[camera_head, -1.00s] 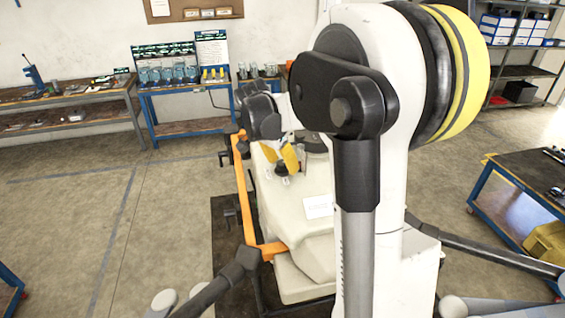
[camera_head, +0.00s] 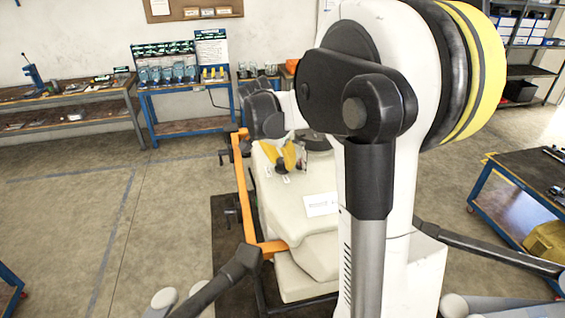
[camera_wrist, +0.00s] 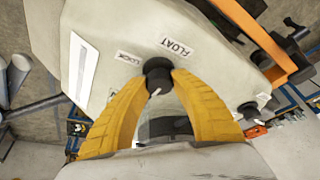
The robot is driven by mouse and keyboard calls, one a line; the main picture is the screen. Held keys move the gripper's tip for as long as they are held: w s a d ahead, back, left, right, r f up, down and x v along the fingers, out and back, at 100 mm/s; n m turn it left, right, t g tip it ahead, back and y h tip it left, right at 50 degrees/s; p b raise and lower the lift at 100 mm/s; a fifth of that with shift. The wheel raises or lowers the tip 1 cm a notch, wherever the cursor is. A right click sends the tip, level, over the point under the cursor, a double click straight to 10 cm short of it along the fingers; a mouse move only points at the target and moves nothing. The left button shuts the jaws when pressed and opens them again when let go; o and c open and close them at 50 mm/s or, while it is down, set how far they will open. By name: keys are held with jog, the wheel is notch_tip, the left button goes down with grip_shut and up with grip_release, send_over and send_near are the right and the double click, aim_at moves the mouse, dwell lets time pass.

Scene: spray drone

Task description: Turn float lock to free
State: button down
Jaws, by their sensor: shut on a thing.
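A black knob (camera_wrist: 158,74) sits on the cream drone body (camera_wrist: 130,20) in the wrist view. A white mark shows at its lower edge. A LOCK label (camera_wrist: 127,57) lies up and left of the knob, and a FLOAT label (camera_wrist: 175,47) up and right. My gripper (camera_wrist: 158,82) has its two yellow fingers shut on this knob, one on each side. In the head view my gripper (camera_head: 288,157) is at the top of the drone body (camera_head: 300,190); the knob is hard to make out there.
A second black knob (camera_wrist: 248,109) stands to the right of my fingers in the wrist view. An orange frame bar (camera_head: 240,190) runs along the drone's left side. A blue workbench (camera_head: 180,90) stands behind. Open floor (camera_head: 110,210) lies left.

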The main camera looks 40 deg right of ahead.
jog(key=n+t+b, duration=0.1)
jog(key=n, duration=0.2)
jog(key=shift+f+n+y, duration=0.1)
jog(key=shift+n+y, duration=0.2)
jog(key=shift+y, duration=0.1)
jog(key=shift+n+t+y+b, duration=0.3)
jog(key=shift+n+t+b, duration=0.3)
jog(key=shift+n, duration=0.9)
jog(key=c, duration=1.2)
grip_release()
jog(key=shift+o, duration=0.8)
jog(key=shift+w+a, duration=0.1)
